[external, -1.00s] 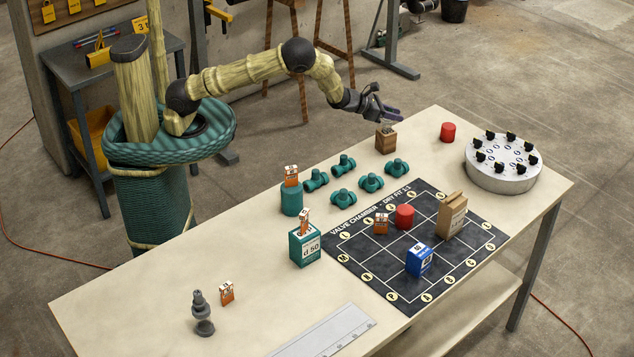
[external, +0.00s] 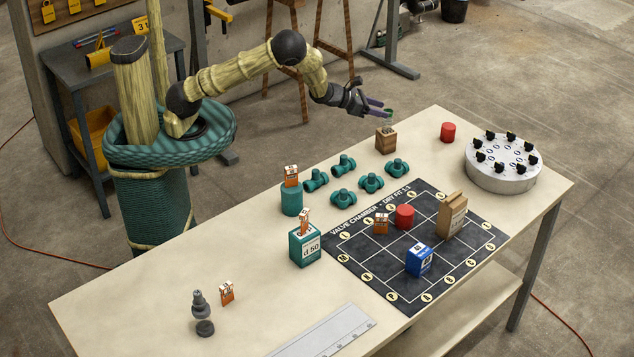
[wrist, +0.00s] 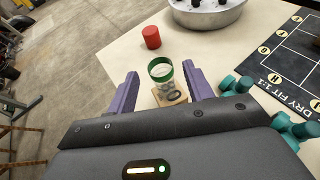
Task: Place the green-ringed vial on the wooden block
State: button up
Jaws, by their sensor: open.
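The green-ringed vial (external: 389,122) stands on the wooden block (external: 386,141) at the table's back edge and looks upright. In the wrist view the clear vial (wrist: 160,72), with its green rim, is between the fingers of my gripper (wrist: 161,73). Gaps show on both sides of it. Small grey and dark rings show at its lower part; I cannot tell whether they are inside it. The block (wrist: 182,101) shows below it, partly hidden. My gripper (external: 380,107) is open at the vial's upper part.
A red cylinder (external: 448,132) stands to the right of the block, with a round white-topped turntable (external: 502,166) beyond it. Several teal pipe fittings (external: 371,183) lie in front. A black gridded mat (external: 350,253) holds boxes and a red cylinder.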

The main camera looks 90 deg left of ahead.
jog(key=v, duration=0.6)
jog(key=shift+b, duration=0.4)
jog(key=s+d+r+n+g+h, duration=0.1)
jog(key=s+d+n+g, duration=0.4)
jog(key=s+d+n, duration=0.3)
jog(key=s+d+r+n+g+h, duration=0.2)
jog(key=s+d+n+g, duration=0.3)
jog(key=s+n, duration=1.2)
jog(key=d+n, duration=0.4)
jog(key=n, duration=0.4)
jog(key=shift+r, duration=0.25)
